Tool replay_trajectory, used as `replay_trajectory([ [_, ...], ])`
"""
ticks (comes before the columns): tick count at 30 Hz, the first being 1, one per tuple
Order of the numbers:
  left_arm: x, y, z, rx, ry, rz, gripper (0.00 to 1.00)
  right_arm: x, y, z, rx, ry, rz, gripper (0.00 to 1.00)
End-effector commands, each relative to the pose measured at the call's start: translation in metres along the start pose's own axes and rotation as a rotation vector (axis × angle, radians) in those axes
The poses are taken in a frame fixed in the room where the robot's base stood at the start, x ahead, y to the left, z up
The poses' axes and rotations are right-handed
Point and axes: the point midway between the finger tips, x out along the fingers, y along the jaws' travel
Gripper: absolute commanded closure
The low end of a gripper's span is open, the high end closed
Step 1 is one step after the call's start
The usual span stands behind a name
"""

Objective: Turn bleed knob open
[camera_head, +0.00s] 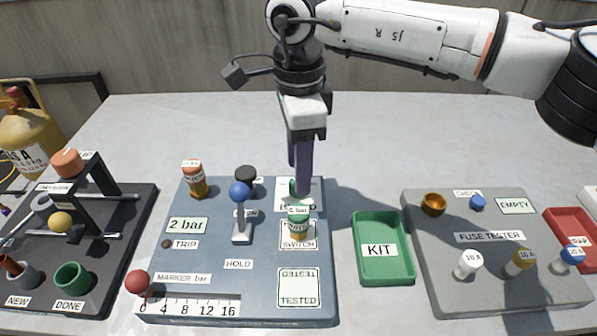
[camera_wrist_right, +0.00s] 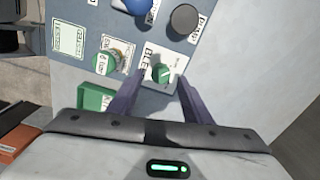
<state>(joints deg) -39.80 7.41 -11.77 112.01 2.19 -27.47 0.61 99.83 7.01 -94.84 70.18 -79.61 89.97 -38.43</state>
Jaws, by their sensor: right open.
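The green bleed knob (camera_wrist_right: 162,73) sits on a white label on the blue-grey panel, with a pale mark across its top. In the head view only a bit of the knob (camera_head: 294,186) shows behind my fingers. My right gripper (camera_head: 302,192) points down over it. In the wrist view the open fingers of my right gripper (camera_wrist_right: 161,82) are on either side of the knob, with gaps visible; whether they are at its height is hard to tell. My left gripper is not in view.
A green-capped "6 bar" cartridge (camera_head: 298,222) stands just in front of the knob. A black knob (camera_head: 245,175) and blue-balled lever (camera_head: 240,192) are to its left. An orange-capped cartridge (camera_head: 195,180) is farther left. A green KIT tray (camera_head: 399,273) lies right of the panel.

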Motion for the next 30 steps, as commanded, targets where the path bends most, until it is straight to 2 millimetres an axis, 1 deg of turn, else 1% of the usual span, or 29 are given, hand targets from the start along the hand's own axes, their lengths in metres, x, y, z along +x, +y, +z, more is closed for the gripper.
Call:
replay_trajectory([
  [1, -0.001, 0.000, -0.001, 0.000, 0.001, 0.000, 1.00, 0.007, 0.000, 0.000, 0.000, 0.000, 0.002, 0.55],
  [3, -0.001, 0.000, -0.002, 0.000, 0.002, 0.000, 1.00, 0.015, 0.000, 0.000, 0.001, -0.001, 0.001, 0.55],
  [6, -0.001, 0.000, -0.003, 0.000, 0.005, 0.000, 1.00, 0.023, 0.000, 0.000, 0.001, 0.000, 0.000, 0.55],
  [10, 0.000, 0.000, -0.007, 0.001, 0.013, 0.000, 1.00, 0.026, 0.000, 0.000, 0.001, 0.000, -0.001, 0.55],
  [16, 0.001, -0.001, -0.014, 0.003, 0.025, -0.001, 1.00, 0.026, 0.000, 0.000, 0.001, 0.000, -0.001, 0.55],
  [23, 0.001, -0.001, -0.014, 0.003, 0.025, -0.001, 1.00, 0.026, 0.000, 0.000, 0.001, -0.001, -0.001, 0.94],
  [24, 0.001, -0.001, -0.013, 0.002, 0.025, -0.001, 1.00, 0.026, 0.000, 0.000, 0.001, -0.001, -0.001, 0.96],
  [30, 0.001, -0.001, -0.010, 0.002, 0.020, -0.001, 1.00, 0.026, 0.000, 0.000, 0.016, -0.001, -0.001, 0.96],
])
